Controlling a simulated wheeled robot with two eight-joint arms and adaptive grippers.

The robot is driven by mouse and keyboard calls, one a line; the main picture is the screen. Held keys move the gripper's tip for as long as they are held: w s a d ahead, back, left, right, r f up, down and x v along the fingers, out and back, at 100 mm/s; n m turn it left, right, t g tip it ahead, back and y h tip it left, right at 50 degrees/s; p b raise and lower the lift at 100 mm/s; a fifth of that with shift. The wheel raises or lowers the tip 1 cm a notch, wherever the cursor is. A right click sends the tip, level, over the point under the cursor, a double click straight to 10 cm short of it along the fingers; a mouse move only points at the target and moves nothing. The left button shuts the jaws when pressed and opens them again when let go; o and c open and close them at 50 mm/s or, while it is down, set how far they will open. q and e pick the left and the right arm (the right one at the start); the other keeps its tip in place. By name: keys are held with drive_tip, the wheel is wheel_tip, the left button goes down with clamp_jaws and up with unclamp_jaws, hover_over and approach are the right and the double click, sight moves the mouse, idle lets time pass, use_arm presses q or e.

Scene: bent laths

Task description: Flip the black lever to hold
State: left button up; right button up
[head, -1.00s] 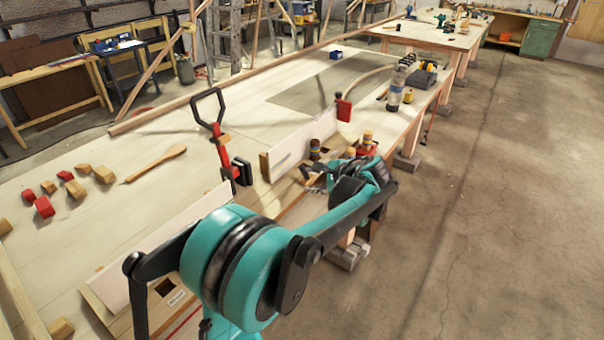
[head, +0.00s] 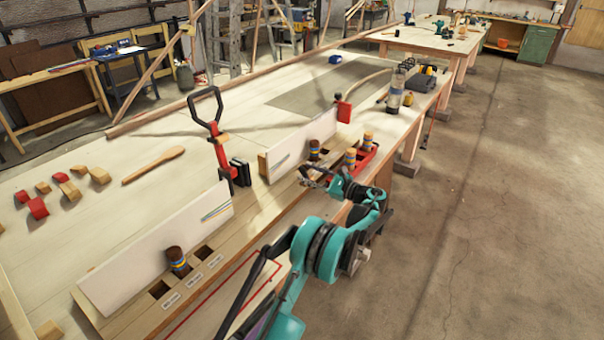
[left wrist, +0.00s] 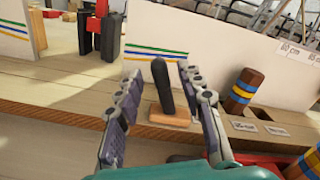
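The black lever (left wrist: 163,86) stands nearly upright, leaning slightly, on an orange-brown base plate (left wrist: 170,117) in the left wrist view. My left gripper (left wrist: 160,90) is open, with one grey finger on each side of the lever. A gap shows between each finger and the lever, so they look apart. In the head view my left gripper (head: 313,178) is over the wooden rail at the bench's near edge, and I cannot make out the lever there. My right gripper is not in view.
White boards (head: 160,250) stand along the wooden rail. A red tray (head: 366,160) with striped pegs lies close beyond the left gripper. A red clamp (head: 219,145) rises behind the boards.

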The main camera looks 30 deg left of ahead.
sight(306, 172)
use_arm(q)
drive_tip(key=shift+w+a+b, duration=0.15)
drive_tip(key=shift+a+b, duration=0.15)
drive_tip(key=shift+a, duration=1.2)
clamp_jaws()
